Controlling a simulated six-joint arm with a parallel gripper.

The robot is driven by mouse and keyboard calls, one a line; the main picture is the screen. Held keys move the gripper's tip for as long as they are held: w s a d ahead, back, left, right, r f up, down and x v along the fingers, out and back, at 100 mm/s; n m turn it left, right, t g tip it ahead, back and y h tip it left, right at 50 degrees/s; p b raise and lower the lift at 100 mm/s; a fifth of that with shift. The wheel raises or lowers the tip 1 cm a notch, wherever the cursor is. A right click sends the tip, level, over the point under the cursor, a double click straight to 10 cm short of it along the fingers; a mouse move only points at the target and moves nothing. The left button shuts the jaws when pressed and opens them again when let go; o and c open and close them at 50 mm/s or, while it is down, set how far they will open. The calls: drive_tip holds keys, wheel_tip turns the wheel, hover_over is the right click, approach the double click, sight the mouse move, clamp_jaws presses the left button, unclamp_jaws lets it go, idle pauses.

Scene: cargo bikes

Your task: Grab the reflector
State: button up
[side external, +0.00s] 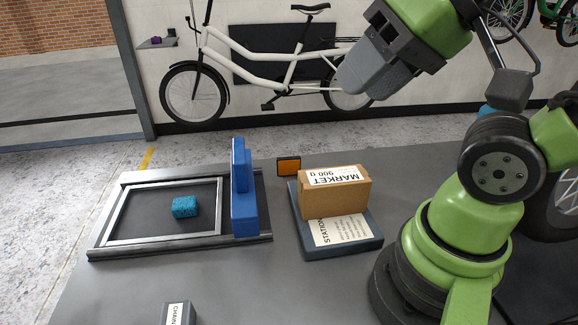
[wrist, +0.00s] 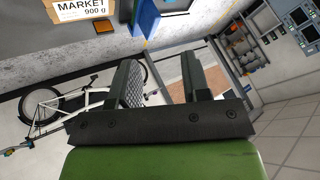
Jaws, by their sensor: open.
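The reflector (side external: 289,167) is a small orange rectangle with a dark frame, standing upright near the table's far edge, between the blue block and the cardboard box. It also shows in the wrist view at the top, as a small orange piece (wrist: 103,27). My gripper (side external: 352,82) is raised high above the table, up and to the right of the reflector in the side view and well apart from it. In the wrist view its two dark fingers (wrist: 160,80) are spread with nothing between them.
A cardboard box (side external: 334,194) marked MARKET 900 g stands on a dark labelled platform (side external: 365,228) beside the reflector. A tall blue block (side external: 243,195) stands on a framed tray (side external: 160,239) holding a teal block (side external: 185,207). A small labelled block (side external: 178,313) sits at the front.

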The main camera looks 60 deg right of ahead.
drive_tip(key=m+g+y, duration=0.2)
drive_tip(key=m+y, duration=0.5)
drive_tip(key=m, duration=1)
hover_over(287, 175)
drive_tip(key=s, duration=0.5)
wheel_tip(287, 175, down, 15)
drive_tip(key=d+f+m+t, duration=0.1)
drive_tip(key=d+f+m, duration=0.1)
drive_tip(key=f, duration=0.1)
drive_tip(key=d+f+m+t, duration=0.2)
drive_tip(key=f, duration=0.2)
drive_tip(key=s+d+f+m+t, duration=0.1)
drive_tip(key=d+f+m, duration=0.1)
drive_tip(key=f, duration=0.1)
drive_tip(key=shift+d+f, duration=0.3)
drive_tip(key=shift+d, duration=0.1)
drive_tip(key=shift+w+f+t, duration=0.1)
drive_tip(key=shift+f+t, duration=0.2)
drive_tip(key=shift+t, duration=0.1)
drive_tip(key=x, duration=0.9)
drive_tip(key=shift+a+f, duration=0.15)
drive_tip(key=shift+a, duration=0.2)
